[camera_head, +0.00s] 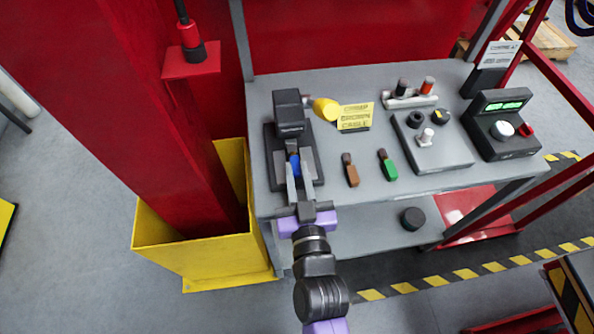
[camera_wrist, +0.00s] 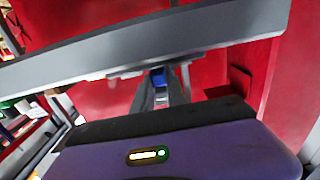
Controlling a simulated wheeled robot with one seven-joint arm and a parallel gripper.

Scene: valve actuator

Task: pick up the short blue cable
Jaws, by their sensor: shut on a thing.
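The short blue cable (camera_head: 294,165) shows as a small blue piece at the dark stand on the left of the grey table. It also shows in the wrist view (camera_wrist: 158,78), small and partly hidden. My gripper (camera_head: 296,167) reaches over the table's front left edge, with its fingers shut on the blue cable. Most of the cable is hidden by the fingers and the stand. I cannot tell whether it is clear of the stand.
A black clamp-like device (camera_head: 289,112) stands just beyond my gripper. A yellow sign (camera_head: 355,117), a brown piece (camera_head: 350,170) and a green piece (camera_head: 388,164) lie to the right. A red column (camera_head: 165,120) in a yellow guard (camera_head: 205,252) is close on the left.

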